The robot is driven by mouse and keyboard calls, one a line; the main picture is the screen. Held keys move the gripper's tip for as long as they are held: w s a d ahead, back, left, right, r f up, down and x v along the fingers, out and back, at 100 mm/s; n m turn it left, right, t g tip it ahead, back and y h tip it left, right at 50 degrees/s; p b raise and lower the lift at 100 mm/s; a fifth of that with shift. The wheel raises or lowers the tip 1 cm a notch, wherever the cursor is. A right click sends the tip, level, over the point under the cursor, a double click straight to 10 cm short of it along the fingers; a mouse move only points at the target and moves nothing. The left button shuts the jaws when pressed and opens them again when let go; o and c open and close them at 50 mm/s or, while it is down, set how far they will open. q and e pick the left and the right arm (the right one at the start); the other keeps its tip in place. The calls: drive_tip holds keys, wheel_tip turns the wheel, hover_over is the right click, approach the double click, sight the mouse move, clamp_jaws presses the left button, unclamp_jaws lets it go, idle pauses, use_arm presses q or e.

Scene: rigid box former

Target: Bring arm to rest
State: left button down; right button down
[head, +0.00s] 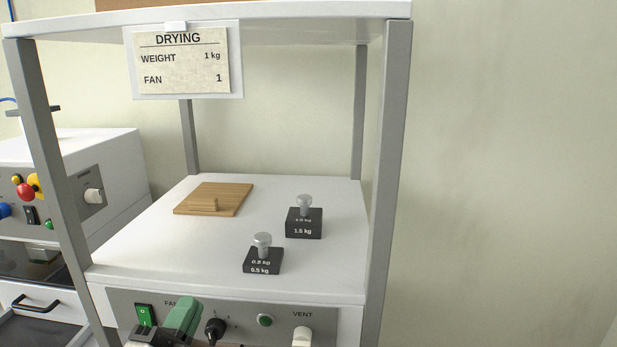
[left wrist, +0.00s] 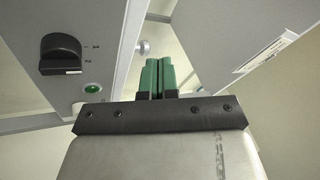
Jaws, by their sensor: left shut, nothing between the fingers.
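My left gripper (head: 183,318) shows at the bottom of the head view, with a green finger in front of the lower control panel (head: 180,302). In the left wrist view its two green fingers (left wrist: 158,78) are together and hold nothing. The black fan knob (head: 214,331) is just right of the gripper in the head view. It also seems to be the black knob (left wrist: 62,54) at the upper left of the left wrist view. My right gripper is in neither view.
A drying sign (head: 182,60) hangs above. Grey posts (head: 388,150) frame the shelf. Another machine (head: 90,160) stands left; open wall lies right.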

use_arm(q)
drive_tip(key=s+a+f+n+g+y, duration=0.25)
drive_tip(key=f+n+g, duration=0.25)
drive_tip(key=f, duration=0.4)
drive_tip(key=s+a+f+n+g+y, duration=0.25)
drive_tip(key=f+n+g+y, duration=0.2)
drive_tip(key=f, duration=0.45)
drive_tip(key=s+d+f+n+g+h, duration=0.2)
drive_tip(key=s+f+n+g, duration=0.3)
drive_tip(key=s+f+g, duration=0.85)
wheel_tip(320, 180, down, 22)
drive_tip(key=s+t, duration=0.3)
drive_tip(key=s+a+f+g, duration=0.1)
drive_tip(key=s+a+f, duration=0.2)
drive_tip(key=s+f, duration=1.3)
drive_tip(key=shift+s+f+m, duration=0.25)
drive_tip(key=shift+f+m, duration=0.2)
drive_tip(key=shift+f, duration=0.2)
drive_tip(key=shift+a, duration=0.1)
